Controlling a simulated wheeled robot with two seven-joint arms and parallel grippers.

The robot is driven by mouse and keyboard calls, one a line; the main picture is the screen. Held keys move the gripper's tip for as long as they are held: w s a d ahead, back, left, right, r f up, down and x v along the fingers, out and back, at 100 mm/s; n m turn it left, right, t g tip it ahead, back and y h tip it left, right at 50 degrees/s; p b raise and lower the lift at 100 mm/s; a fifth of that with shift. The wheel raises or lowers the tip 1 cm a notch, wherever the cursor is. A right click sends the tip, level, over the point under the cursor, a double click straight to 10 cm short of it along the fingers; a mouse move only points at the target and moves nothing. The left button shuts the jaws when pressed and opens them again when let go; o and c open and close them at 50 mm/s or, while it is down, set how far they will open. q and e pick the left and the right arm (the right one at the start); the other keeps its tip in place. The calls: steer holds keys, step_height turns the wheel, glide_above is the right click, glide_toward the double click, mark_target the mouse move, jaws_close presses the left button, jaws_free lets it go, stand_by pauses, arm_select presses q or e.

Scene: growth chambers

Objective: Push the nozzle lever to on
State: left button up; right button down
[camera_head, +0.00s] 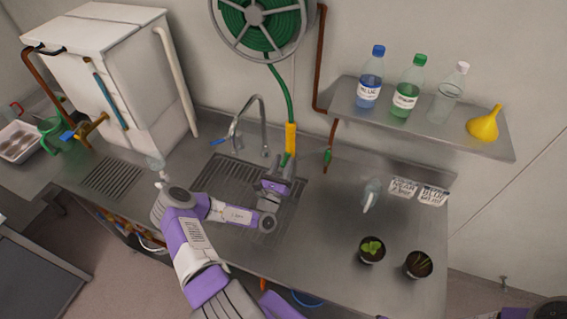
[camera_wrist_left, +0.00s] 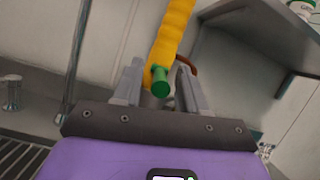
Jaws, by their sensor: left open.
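The yellow nozzle (camera_head: 291,138) hangs on the green hose (camera_head: 283,90) in front of the wall, above the sink area. A green part (camera_head: 285,160) shows at its lower end. In the left wrist view the yellow nozzle (camera_wrist_left: 170,40) comes down from the top, and its green end (camera_wrist_left: 160,82) appears between the fingers. My left gripper (camera_wrist_left: 160,90) is open; I cannot tell whether a finger touches the nozzle. In the head view my left gripper (camera_head: 284,172) is just below the nozzle. I cannot make out the lever's position. My right gripper does not show.
A curved faucet (camera_head: 261,120) stands left of the nozzle. A brown pipe with a green handle (camera_head: 327,156) is to its right. A wall shelf (camera_head: 430,130) holds bottles and a yellow funnel (camera_head: 485,125). Two potted plants (camera_head: 371,250) stand on the counter (camera_head: 320,225).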

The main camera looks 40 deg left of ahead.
arm_select(q)
jaws_close()
steer(key=f+t+b, duration=0.1)
steer(key=t+b, duration=0.1)
steer(key=b, duration=0.2)
steer(key=shift+w+f+y, duration=0.2)
steer(key=shift+y, duration=0.2)
steer(key=shift+r+t+b, duration=0.1)
steer(key=shift+t+b, duration=0.2)
steer(key=shift+t, duration=0.3)
jaws_free()
steer(key=shift+w, duration=0.1)
